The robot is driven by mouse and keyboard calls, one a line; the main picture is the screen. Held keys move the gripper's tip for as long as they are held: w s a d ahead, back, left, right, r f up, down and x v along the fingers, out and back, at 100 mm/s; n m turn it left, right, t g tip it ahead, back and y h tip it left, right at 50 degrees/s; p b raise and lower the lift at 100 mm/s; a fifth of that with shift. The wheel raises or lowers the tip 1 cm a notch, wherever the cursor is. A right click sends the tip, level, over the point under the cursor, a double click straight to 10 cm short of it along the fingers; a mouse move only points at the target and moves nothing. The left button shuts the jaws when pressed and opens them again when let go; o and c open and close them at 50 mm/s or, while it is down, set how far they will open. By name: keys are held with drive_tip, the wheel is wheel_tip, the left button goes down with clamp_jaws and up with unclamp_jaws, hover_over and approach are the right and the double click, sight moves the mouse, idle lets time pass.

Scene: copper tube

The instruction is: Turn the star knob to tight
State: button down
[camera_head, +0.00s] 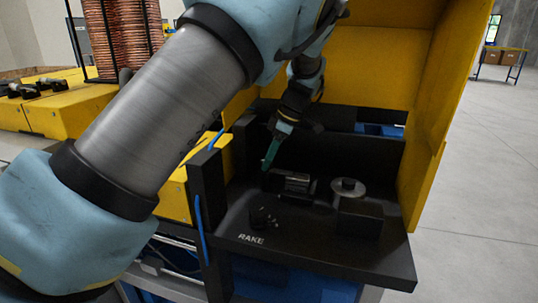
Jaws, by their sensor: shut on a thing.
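The individual fingers cannot be made out against the dark background.
A dark ribbed cylinder (293,184) and a grey disc (348,187) on a black block stand right of the knob. Yellow panels (370,60) enclose the back and right. A black post (210,215) with a blue cable stands left. My arm crosses the left side.

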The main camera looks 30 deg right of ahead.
drive_tip(key=shift+n, duration=0.4)
drive_tip(key=shift+c, duration=1.9)
unclamp_jaws()
drive_tip(key=b+v, duration=0.2)
drive_tip(key=v, duration=0.9)
drive_tip(key=shift+w, duration=0.15)
drive_tip(key=shift+f, duration=0.1)
